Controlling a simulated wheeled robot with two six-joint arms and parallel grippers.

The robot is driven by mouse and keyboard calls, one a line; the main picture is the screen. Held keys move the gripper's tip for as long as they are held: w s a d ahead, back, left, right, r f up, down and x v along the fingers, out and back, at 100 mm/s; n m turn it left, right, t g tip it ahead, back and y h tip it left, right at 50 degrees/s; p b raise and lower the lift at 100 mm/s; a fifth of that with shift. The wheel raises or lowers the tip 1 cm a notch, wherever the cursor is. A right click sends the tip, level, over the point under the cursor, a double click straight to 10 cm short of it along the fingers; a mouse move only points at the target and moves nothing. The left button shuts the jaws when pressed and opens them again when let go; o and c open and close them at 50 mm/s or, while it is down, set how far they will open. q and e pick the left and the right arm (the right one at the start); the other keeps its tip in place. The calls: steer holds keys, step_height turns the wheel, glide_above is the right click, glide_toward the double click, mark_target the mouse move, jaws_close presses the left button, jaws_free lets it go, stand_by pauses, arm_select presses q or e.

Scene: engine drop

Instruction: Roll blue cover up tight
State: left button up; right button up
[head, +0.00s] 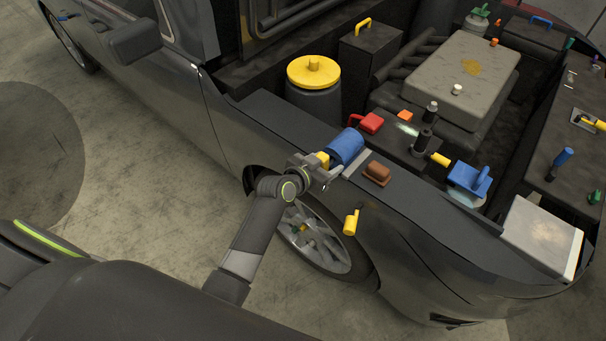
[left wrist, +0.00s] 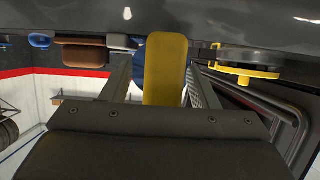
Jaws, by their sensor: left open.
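The blue cover (head: 346,146) shows as a rolled blue cylinder on the dark fender's edge. A yellow handle (head: 322,159) sits at its near end. My left gripper (head: 326,172) is at this near end, with its jaws open. In the left wrist view the yellow handle (left wrist: 166,68) stands between the two spread fingers, and a little of the blue cover (left wrist: 139,76) shows behind it. I cannot tell whether a finger touches the handle. A pale flat strip (head: 356,163) lies beside the roll. My right gripper is not in view.
A brown block (head: 377,173) lies on the fender right of the roll, and a red piece (head: 369,122) behind it. A yellow-capped dark reservoir (head: 313,72) stands farther back. A yellow piece (head: 351,222) is on the car's side. The floor at left is clear.

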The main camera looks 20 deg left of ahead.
arm_select(q)
steer(key=b+v, duration=0.1)
steer(key=v, duration=1.5)
steer(key=shift+s+r+b, duration=0.15)
steer(key=shift+s+b, duration=0.1)
steer(key=shift+b, duration=0.05)
steer(key=shift+a, duration=0.1)
steer(key=s+a+f+n+g+y, duration=0.1)
steer(key=s+a+f+g, duration=0.1)
steer(key=f, duration=0.8)
steer(key=s+a+f+n+g+y, duration=0.1)
steer(key=s+a+f+y, duration=0.15)
steer(key=f, duration=0.65)
steer(key=s+a+f+n+g, duration=0.2)
steer(key=s+f, duration=0.1)
steer(key=f, duration=0.7)
steer(key=s+a+f+g, duration=0.1)
steer(key=s+f+g, duration=0.1)
steer(key=s+f, duration=0.4)
steer(key=s+a+f+g+y, duration=0.1)
steer(key=s+f, duration=0.5)
steer(key=s, duration=0.8)
steer(key=s+a+f+g+y, duration=0.1)
steer(key=s+a+f+g, duration=0.1)
steer(key=s+f, duration=0.5)
steer(key=s+g, duration=0.1)
steer(key=s, duration=0.1)
steer(key=shift+s+a+n+g, duration=0.2)
steer(key=shift+s+n+g, duration=0.1)
steer(key=shift+s, duration=0.1)
